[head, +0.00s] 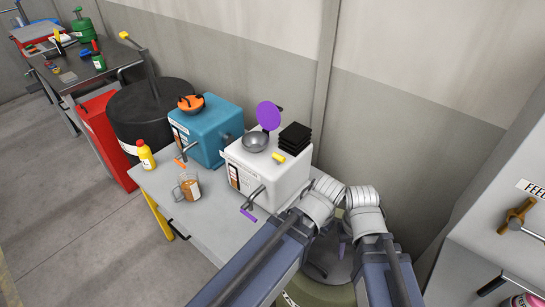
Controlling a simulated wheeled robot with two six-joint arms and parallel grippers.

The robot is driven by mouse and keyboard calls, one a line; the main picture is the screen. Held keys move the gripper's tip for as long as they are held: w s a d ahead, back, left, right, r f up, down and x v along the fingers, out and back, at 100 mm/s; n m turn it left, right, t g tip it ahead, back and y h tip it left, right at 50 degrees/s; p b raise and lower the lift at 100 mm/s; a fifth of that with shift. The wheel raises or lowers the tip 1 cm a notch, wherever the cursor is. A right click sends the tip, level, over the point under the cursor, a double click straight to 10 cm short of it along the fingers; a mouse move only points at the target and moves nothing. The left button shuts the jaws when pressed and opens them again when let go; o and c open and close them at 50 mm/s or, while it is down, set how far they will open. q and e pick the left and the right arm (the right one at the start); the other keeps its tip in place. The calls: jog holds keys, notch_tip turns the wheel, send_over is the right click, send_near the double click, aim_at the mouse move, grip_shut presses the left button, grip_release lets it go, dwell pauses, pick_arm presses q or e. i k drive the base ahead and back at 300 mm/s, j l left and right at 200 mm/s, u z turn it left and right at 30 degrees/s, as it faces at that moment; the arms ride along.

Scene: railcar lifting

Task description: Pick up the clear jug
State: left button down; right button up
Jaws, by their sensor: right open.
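The clear jug (187,188) stands upright on the light grey bench (205,225). It holds an orange-brown liquid and has a clear handle at its left. My right gripper (342,243) is open, small and partly hidden between my two forearms at the lower right. It is well to the right of the jug and apart from it. My left arm reaches in at the bottom, but its gripper is hidden from view.
A blue dispenser (210,128) with an orange-handled tap and a white dispenser (270,172) with a purple-handled tap stand at the bench's back. A bowl (255,141) and black stack (295,138) sit on the white one.

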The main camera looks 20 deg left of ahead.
aim_at(188, 179)
jog(key=k+u, duration=0.15)
jog(key=u, duration=0.3)
jog(key=k+u, duration=0.15)
jog(key=u, duration=0.3)
jog(key=k+j+u, duration=0.1)
jog(key=u, duration=0.3)
jog(key=j+z, duration=0.1)
jog(key=z, duration=0.2)
jog(key=i+j+z, duration=0.1)
jog(key=z, duration=0.2)
jog(key=i+j+z, duration=0.2)
jog(key=j, duration=0.15)
jog(key=j+z, duration=0.2)
jog(key=j, duration=0.15)
jog(key=i+j+z, duration=0.2)
jog(key=j, duration=0.15)
jog(key=i+j, duration=0.1)
jog(key=j, duration=0.6)
jog(key=i+j+z, duration=0.1)
jog(key=j, duration=0.6)
jog(key=i+j, duration=0.1)
jog(key=j, duration=0.6)
jog(key=z, duration=0.05)
